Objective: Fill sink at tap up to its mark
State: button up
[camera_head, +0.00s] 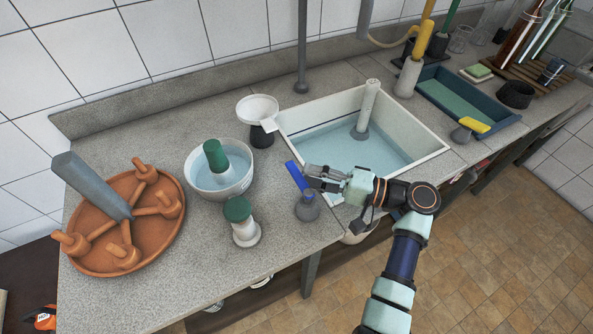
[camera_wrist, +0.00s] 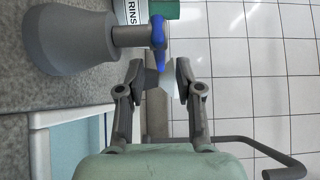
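The sink (camera_head: 430,140) is a white basin of pale blue water with a dark line along its inner wall; the water surface lies below that line. A white upright pipe with a grey foot (camera_head: 367,108) stands in it. A blue lever (camera_head: 296,176) on a grey base (camera_head: 307,208) sits on the counter at the sink's front left. My gripper (camera_head: 308,177) is beside the blue lever. In the wrist view my gripper (camera_wrist: 162,78) has its fingers apart, and the blue lever (camera_wrist: 158,38) lies just beyond the fingertips. I cannot tell whether they touch.
Left of the sink stand a white funnel (camera_head: 258,108), a white bowl (camera_head: 237,188) of water and a green-topped piece (camera_head: 238,209). A terracotta dish (camera_head: 83,260) is at far left. Right are a yellow lever (camera_head: 474,125) and a teal tray (camera_head: 500,122).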

jog(key=v, duration=0.7)
jog(key=shift+s+d, duration=0.1)
jog(key=shift+d, duration=0.15)
dwell(1.1)
